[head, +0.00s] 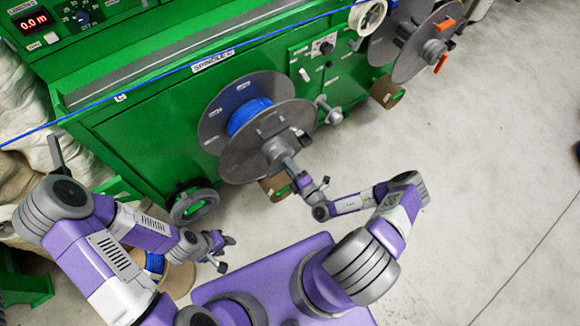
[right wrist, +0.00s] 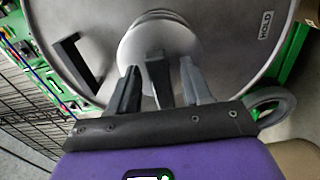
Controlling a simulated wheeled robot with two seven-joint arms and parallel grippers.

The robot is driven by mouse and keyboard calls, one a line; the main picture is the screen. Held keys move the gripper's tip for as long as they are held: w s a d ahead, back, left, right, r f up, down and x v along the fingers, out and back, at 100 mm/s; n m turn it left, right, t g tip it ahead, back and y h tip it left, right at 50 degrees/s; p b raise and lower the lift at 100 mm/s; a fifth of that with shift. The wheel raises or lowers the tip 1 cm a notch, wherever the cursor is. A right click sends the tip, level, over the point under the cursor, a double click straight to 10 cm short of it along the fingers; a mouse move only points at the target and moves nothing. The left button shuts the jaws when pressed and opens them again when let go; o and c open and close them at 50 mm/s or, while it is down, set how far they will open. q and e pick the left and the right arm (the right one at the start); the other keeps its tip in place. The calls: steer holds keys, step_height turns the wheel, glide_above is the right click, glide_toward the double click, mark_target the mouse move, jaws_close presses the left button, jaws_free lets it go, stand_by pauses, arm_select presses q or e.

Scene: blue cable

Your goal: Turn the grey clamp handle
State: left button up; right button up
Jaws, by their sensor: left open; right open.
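The grey clamp handle (right wrist: 158,82) shows in the right wrist view as a short dark grey bar in front of a pale round hub (right wrist: 150,42). My right gripper (right wrist: 158,88) is open, with one finger on each side of the bar. Contact cannot be told. In the head view, my right gripper (head: 288,163) is at the hub of the grey reel (head: 248,160) on spindle C and hides part of the handle there. The reel carries blue cable (head: 245,112). My left gripper (head: 226,252) is open and empty, low and left of the reel.
The green machine (head: 140,150) stands behind the reel. A second grey reel with orange parts (head: 443,28) is at the upper right. A blue cable (head: 180,70) runs across the machine top. A spool (head: 178,278) lies near my left gripper. The floor at right is clear.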

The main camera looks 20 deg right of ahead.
steer(key=shift+s, duration=0.1)
steer(key=s+d+p, duration=0.1)
steer(key=s, duration=0.6)
steer(key=shift+s+d, duration=0.15)
steer(key=shift+d, duration=0.05)
